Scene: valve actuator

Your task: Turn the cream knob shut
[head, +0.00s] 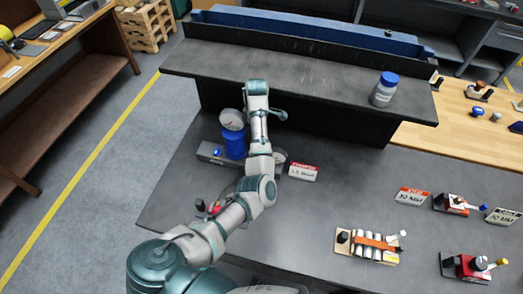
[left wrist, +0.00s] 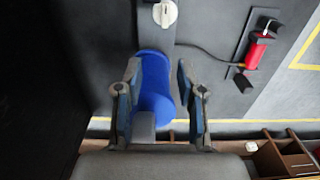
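The cream knob (left wrist: 167,14) shows at the top of the left wrist view, on a grey strip beyond the blue actuator body (left wrist: 154,75). In the head view the blue body (head: 235,146) stands left of my forearm, beside a white-faced gauge (head: 232,119). A pale round part (head: 279,156), perhaps the knob, shows partly behind my arm there. My left gripper (left wrist: 158,70) is open, its fingers apart on either side of the blue body in the picture. I cannot tell whether they touch it. The knob is ahead of the fingertips. My right gripper is out of view.
A dark raised shelf (head: 300,85) runs behind the actuator, with a blue-capped jar (head: 385,89) on it. A red-and-white sign (head: 304,172) stands right of my arm. A red device (left wrist: 256,48) with a cable lies beside the strip. Small fixtures occupy the table's right side.

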